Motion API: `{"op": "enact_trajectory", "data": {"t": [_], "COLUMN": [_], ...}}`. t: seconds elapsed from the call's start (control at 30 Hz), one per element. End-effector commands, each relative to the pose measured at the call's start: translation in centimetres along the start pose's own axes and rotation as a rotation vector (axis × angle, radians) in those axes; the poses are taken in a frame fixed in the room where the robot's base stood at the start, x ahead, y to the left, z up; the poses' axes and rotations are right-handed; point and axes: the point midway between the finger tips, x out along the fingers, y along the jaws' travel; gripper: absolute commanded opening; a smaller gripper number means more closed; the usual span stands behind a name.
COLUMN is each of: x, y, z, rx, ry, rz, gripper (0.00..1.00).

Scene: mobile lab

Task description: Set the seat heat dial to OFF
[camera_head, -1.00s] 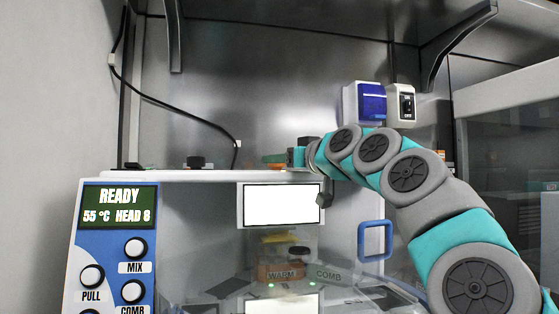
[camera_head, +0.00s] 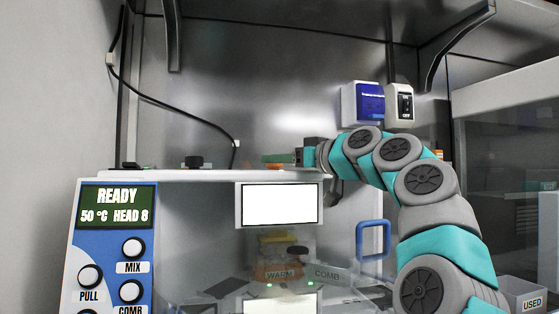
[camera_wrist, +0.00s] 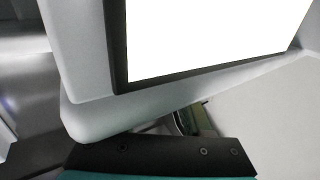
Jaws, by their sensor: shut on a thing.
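The seat heat dial itself is not clearly visible; the end of my arm hides that spot. My gripper (camera_head: 303,156) is at the right part of the machine's top ledge (camera_head: 225,175), pointing left. Its fingertips cannot be made out, but it appears shut on the dial. A flat green piece (camera_head: 278,158) shows just left of it. In the wrist view the dark gripper body (camera_wrist: 160,157) lies under a bright screen panel (camera_wrist: 200,40). The machine's display (camera_head: 117,206) reads READY, 50 °C, HEAD 8.
Knobs MIX (camera_head: 133,247) and PULL (camera_head: 90,276) are on the blue front panel. A black knob (camera_head: 194,162) stands on the ledge. A blue-covered box (camera_head: 369,103) and a switch (camera_head: 400,104) are on the back wall. A USED bin (camera_head: 528,297) is at lower right.

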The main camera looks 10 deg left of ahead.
Motion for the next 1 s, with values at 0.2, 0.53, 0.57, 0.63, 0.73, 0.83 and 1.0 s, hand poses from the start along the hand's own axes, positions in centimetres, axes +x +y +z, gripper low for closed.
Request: {"op": "enact_trajectory", "data": {"t": [0.2, 0.53, 0.57, 0.63, 0.73, 0.83, 1.0], "x": [0.10, 0.09, 0.08, 0.06, 0.06, 0.05, -0.35], "y": [-0.02, -0.01, -0.01, -0.01, 0.00, 0.00, 0.02], "z": [0.19, 0.16, 0.14, 0.12, 0.11, 0.08, 0.09], "rx": [0.001, 0.001, 0.001, 0.001, 0.001, 0.001, 0.000], "ry": [-0.004, -0.003, -0.003, -0.002, -0.002, -0.002, 0.000], "rz": [-0.002, -0.001, -0.001, -0.001, -0.001, -0.001, 0.000], "gripper": [0.00, 0.69, 0.73, 0.79, 0.79, 0.79, 0.79]}}
